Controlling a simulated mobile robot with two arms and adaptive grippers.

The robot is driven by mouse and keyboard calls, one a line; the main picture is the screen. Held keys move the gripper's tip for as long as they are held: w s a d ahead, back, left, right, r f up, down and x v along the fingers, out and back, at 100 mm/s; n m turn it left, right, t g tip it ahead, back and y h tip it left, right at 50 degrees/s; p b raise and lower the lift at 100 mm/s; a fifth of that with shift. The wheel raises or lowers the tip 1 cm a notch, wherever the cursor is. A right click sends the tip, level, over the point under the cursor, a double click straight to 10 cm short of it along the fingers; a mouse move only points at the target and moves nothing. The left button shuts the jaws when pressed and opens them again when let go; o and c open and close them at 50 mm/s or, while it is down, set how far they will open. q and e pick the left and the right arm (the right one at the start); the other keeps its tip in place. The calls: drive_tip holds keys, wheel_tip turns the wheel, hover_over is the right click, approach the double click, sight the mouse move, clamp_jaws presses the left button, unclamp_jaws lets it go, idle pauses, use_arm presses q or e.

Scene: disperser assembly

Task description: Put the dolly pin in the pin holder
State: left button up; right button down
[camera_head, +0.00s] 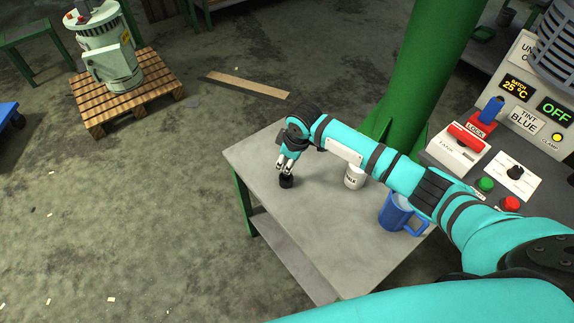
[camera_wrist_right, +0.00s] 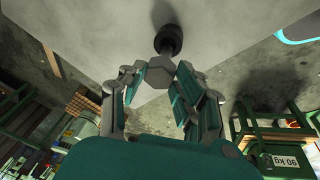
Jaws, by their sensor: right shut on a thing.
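My right gripper (camera_head: 286,164) is over the far left part of the grey table, pointing down. In the right wrist view its fingers (camera_wrist_right: 163,80) are shut on a grey piece with a faceted head (camera_wrist_right: 165,70), which looks like the dolly pin. Beyond the pin is a small dark round piece, likely the pin holder (camera_wrist_right: 168,38), with the pin's narrower part meeting it. In the head view this dark piece (camera_head: 286,182) is on the tabletop right under the fingertips. I cannot tell how deep the pin is in it. My left gripper is out of view.
A white mug (camera_head: 354,177) and a blue mug (camera_head: 395,212) are on the table (camera_head: 330,240) near my right arm. A control panel (camera_head: 515,150) and a green column (camera_head: 425,75) are at the right and back. The table's left edge is close to the gripper.

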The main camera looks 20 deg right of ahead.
drive_tip(key=shift+w, duration=0.2)
wheel_tip(320, 180, down, 3)
drive_tip(key=shift+p, duration=0.4)
drive_tip(key=shift+f, duration=0.25)
drive_tip(key=shift+f, duration=0.2)
drive_tip(key=c, duration=1)
unclamp_jaws()
drive_tip(key=shift+s, duration=0.1)
drive_tip(key=shift+o, duration=0.2)
drive_tip(key=shift+r, duration=0.4)
drive_tip(key=b+v, duration=0.1)
drive_tip(key=v, duration=1)
drive_tip(key=shift+r, duration=0.3)
drive_tip(key=shift+s, duration=0.1)
